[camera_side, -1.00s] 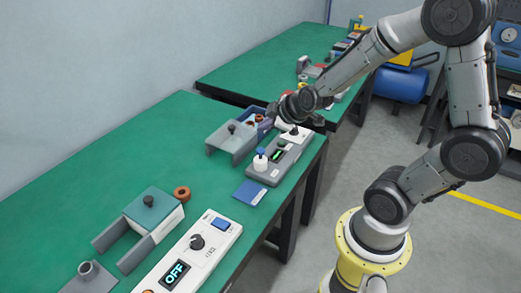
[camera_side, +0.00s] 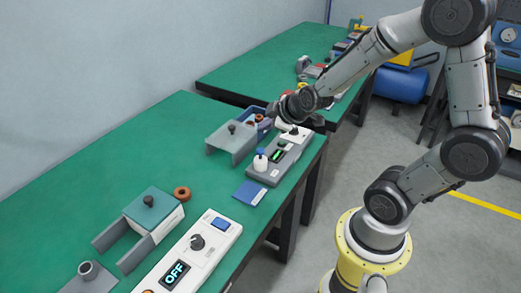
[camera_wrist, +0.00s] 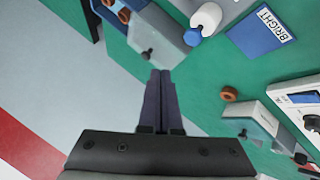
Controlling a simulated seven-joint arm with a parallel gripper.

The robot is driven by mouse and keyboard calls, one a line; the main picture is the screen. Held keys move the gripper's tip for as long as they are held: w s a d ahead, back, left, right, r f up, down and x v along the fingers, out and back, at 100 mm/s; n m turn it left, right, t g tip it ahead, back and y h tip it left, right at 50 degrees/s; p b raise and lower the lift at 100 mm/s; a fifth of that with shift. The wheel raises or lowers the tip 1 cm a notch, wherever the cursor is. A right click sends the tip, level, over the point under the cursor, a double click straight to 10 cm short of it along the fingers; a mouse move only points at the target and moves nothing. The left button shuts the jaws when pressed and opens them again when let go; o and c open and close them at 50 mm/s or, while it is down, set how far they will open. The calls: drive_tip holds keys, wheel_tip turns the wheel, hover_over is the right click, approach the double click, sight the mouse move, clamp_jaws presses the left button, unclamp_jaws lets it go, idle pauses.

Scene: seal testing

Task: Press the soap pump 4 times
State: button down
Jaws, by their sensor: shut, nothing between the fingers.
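The likely soap pump is a small white bottle with a blue top (camera_side: 260,161), standing upright on the near end of a grey device with a green-lit display (camera_side: 277,155). In the wrist view the white bottle (camera_wrist: 206,17) and its blue top (camera_wrist: 192,37) show at the upper right of my fingers. My gripper (camera_wrist: 160,74) is shut and empty, its two dark fingers side by side, apart from the bottle.
A blue card (camera_side: 250,193) lies in front. A white control box (camera_side: 196,255) reads OFF. Green tabletop between them is clear.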

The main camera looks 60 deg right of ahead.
sight(264, 153)
idle(0.8)
wheel_tip(264, 153, up, 4)
drive_tip(key=shift+f, duration=0.1)
idle(0.4)
drive_tip(key=shift+f, duration=0.15)
drive_tip(key=shift+f, duration=4.25)
drive_tip(key=shift+f, duration=0.1)
drive_tip(key=shift+f, duration=0.3)
